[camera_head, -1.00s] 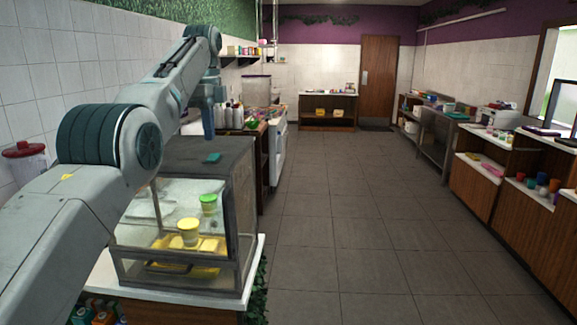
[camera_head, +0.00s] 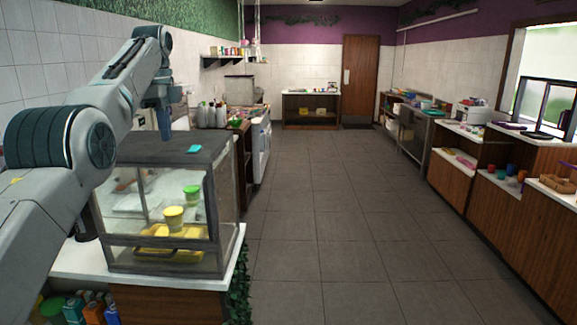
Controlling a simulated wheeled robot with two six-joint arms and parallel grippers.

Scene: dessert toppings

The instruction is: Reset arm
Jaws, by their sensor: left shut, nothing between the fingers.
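My left arm comes in from the left and reaches up over the glass display case (camera_head: 125,254). My left gripper (camera_head: 166,136) points down above the case's dark top, shut and empty, with its fingers apart from the things below. A small teal item (camera_head: 194,149) lies on top of the case, just right of the gripper. Inside the case stand a yellow cup (camera_head: 174,219) and a cup with a green lid (camera_head: 192,196). My right gripper is not in view.
The case stands on a white counter (camera_head: 70,264) at left. A stove (camera_head: 260,148) and bottles (camera_head: 213,115) are behind it. Wooden counters (camera_head: 480,195) line the right wall. The tiled floor (camera_head: 330,205) between is clear, up to a brown door (camera_head: 360,78).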

